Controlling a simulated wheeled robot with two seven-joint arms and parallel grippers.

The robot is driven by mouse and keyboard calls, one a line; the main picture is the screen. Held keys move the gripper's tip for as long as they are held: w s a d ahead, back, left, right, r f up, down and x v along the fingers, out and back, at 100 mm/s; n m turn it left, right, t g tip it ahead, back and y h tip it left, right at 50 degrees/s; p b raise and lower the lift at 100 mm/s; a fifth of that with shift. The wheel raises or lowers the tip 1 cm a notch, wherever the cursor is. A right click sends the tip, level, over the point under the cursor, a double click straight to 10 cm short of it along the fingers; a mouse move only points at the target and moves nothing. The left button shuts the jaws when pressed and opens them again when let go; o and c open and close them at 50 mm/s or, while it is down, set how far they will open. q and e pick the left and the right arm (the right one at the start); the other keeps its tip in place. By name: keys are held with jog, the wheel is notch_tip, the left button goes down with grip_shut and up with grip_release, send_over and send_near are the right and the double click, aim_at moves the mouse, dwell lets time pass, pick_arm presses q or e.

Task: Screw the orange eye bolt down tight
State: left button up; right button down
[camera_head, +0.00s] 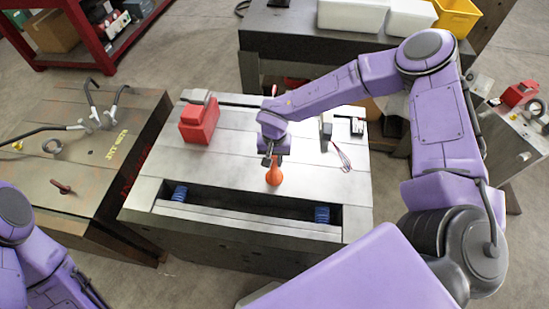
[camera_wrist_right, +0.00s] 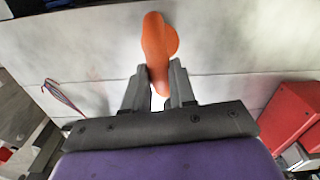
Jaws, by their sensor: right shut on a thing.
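The orange eye bolt (camera_head: 274,176) stands on the grey mould base (camera_head: 240,165), a little behind the long slot at its front. In the right wrist view the orange eye bolt (camera_wrist_right: 155,50) shows between the fingertips. My right gripper (camera_head: 271,160) reaches down over the bolt and is shut on it; the fingers also show in the right wrist view (camera_wrist_right: 158,85). The bolt's threads and its seat are hidden, so I cannot tell how deep it sits. Only part of my left arm shows at the lower left of the head view; its gripper is out of view.
A red block-like object (camera_head: 198,122) stands on the mould base at the back left. A wire whisk-like item (camera_head: 342,155) lies at the right. Blue springs (camera_head: 180,193) sit in the slot. A second dark base (camera_head: 75,160) with bent bars stands at the left.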

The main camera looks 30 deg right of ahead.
jog(key=m, duration=0.4)
jog(key=m+b, duration=0.1)
jog(key=m, duration=0.4)
jog(key=m+b, duration=0.1)
jog(key=m, duration=0.4)
jog(key=shift+f, duration=0.15)
jog(key=m+b, duration=0.1)
jog(key=m, duration=0.2)
jog(key=shift+m, duration=0.5)
